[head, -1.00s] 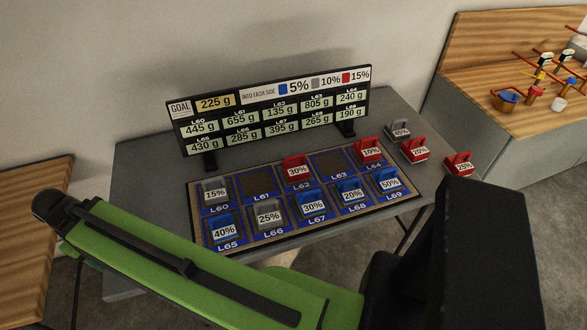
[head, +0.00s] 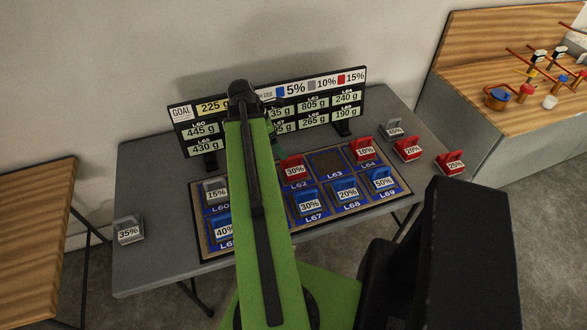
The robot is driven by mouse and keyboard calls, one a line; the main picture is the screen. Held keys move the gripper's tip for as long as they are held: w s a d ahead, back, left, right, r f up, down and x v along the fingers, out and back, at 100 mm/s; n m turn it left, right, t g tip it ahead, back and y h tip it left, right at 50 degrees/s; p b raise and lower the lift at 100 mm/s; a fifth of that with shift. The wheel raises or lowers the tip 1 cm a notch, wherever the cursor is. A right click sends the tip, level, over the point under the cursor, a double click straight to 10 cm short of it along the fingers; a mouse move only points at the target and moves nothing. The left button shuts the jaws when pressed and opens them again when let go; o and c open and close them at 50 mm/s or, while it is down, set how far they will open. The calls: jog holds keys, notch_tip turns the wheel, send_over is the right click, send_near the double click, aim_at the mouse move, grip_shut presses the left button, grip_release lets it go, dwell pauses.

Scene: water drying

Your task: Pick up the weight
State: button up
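Several weights with handles and percent labels stand on the grey table. On the blue-celled board (head: 197,240) are a grey 15% (head: 216,192), a blue 40% (head: 223,230), a red 30% (head: 293,170), a blue 30% (head: 309,204), a blue 20% (head: 346,192), a blue 50% (head: 382,181) and a red 10% (head: 364,151). Off the board are a grey 35% weight (head: 128,231) at the left, and a grey one (head: 393,131), a red 20% (head: 407,150) and a red 25% (head: 452,163) at the right. My green arm covers L61 and L66. My gripper is mostly hidden behind it.
A display panel (head: 180,113) with a 225 g goal stands behind the board, partly covered by my arm. The L63 cell (head: 326,162) is empty. A wooden desk (head: 35,230) is at the left; a bench (head: 470,70) with colored parts is at the right.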

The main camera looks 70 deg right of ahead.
jog(key=b, duration=1)
send_near(293, 166)
jog(key=x, duration=0.4)
jog(key=shift+s+f, duration=0.15)
jog(key=shift+f, duration=0.2)
jog(key=shift+s+d+f, duration=0.15)
jog(key=shift+f, duration=0.1)
jog(key=b+x, duration=0.5)
jog(key=shift+f, duration=0.2)
jog(key=c, duration=1.9)
jog(key=shift+c, duration=0.5)
jog(key=shift+r, duration=0.3)
